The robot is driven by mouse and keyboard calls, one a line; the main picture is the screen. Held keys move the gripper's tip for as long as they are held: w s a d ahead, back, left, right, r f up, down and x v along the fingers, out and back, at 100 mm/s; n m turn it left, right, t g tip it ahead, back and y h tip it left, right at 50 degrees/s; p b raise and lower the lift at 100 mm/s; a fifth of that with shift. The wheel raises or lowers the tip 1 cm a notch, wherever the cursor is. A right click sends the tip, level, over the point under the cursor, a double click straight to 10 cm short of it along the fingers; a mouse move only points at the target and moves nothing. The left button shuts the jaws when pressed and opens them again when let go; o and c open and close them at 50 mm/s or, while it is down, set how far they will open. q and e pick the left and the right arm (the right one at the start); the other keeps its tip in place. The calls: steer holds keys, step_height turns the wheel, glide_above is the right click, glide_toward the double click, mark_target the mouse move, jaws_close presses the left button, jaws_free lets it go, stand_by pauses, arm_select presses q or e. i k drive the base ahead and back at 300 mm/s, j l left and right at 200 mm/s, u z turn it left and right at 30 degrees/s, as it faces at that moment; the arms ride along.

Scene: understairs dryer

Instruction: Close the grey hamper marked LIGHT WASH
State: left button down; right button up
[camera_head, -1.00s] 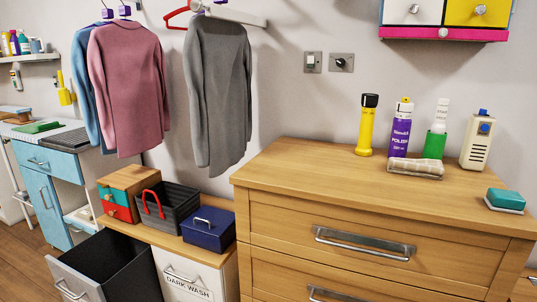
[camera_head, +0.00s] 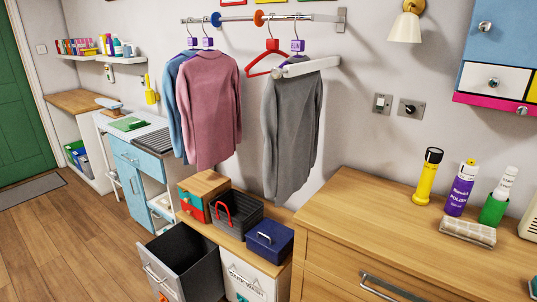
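The grey hamper (camera_head: 160,279) is at the lower left of centre in the head view. It is tilted open, with its grey front leaning out and its dark inside showing. A metal bar handle (camera_head: 157,274) crosses its front. Its lower part is cut off by the picture edge, and I cannot read any LIGHT WASH marking on it. A closed white hamper front (camera_head: 262,291) with a handle and a small label stands just right of it. Neither of my grippers shows in the view.
A dark basket (camera_head: 240,222), a blue box (camera_head: 268,241) and a small wooden drawer box (camera_head: 202,188) stand on the ledge behind the hamper. A wooden dresser (camera_head: 365,225) stands to the right. The wooden floor (camera_head: 65,245) left of the hamper is clear.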

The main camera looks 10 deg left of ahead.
mark_target(181, 263)
steer(key=u, duration=1.35)
